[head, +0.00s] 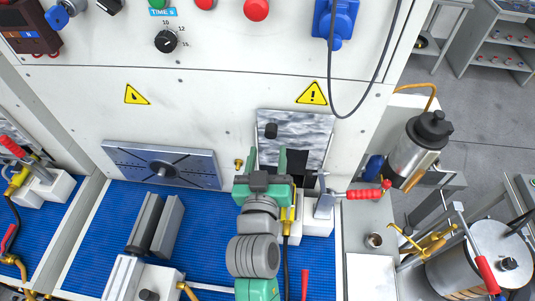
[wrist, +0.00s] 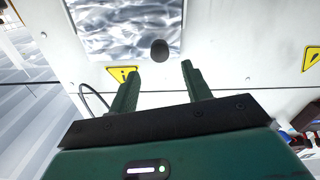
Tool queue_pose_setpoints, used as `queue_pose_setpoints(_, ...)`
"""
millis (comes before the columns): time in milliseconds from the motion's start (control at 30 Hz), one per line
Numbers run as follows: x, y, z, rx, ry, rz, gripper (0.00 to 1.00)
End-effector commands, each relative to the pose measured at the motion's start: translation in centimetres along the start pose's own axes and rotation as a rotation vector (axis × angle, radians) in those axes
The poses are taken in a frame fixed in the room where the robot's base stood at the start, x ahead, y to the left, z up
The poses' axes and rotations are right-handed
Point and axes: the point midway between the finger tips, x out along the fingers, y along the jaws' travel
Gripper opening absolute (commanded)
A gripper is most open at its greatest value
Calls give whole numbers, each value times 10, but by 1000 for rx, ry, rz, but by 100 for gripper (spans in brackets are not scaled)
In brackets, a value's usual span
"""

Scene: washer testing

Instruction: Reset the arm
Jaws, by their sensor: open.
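My gripper (head: 268,162) is green with a dark base. It points toward the white machine panel (head: 215,110), in front of a silvery rectangular plate (head: 310,132) with a black knob (head: 271,130). In the wrist view my gripper (wrist: 157,88) shows its two fingers apart with nothing between them. The silvery plate (wrist: 120,25) and its black knob (wrist: 159,49) lie beyond the fingertips there. My arm hides part of the blue mat below.
A clamp with a red handle (head: 364,194) stands close to the right of my gripper. A metal canister (head: 410,155) stands at right.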

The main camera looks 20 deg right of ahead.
Motion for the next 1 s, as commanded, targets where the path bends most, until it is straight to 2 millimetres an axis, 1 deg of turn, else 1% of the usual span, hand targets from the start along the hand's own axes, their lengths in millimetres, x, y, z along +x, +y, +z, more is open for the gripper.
queue_pose_setpoints(433,0,0,0,0,0,0,49)
queue_pose_setpoints(467,0,0,-1,1,1,0,49)
queue_pose_setpoints(533,0,1,-16,14,14,-1,49)
queue_pose_setpoints(567,-1,3,-30,27,26,-2,49)
queue_pose_setpoints(633,-4,7,-79,75,71,-10,49)
queue_pose_setpoints(667,-7,9,-106,100,96,-18,49)
queue_pose_setpoints(700,-12,13,-144,135,134,-29,49)
queue_pose_setpoints(767,-23,19,-199,185,194,-52,49)
queue_pose_setpoints(800,-32,23,-234,213,233,-70,49)
queue_pose_setpoints(867,-49,29,-286,252,297,-102,49)
queue_pose_setpoints(900,-63,33,-320,272,342,-125,49)
queue_pose_setpoints(967,-84,39,-367,296,408,-162,49)
queue_pose_setpoints(1000,-99,43,-394,307,449,-188,49)
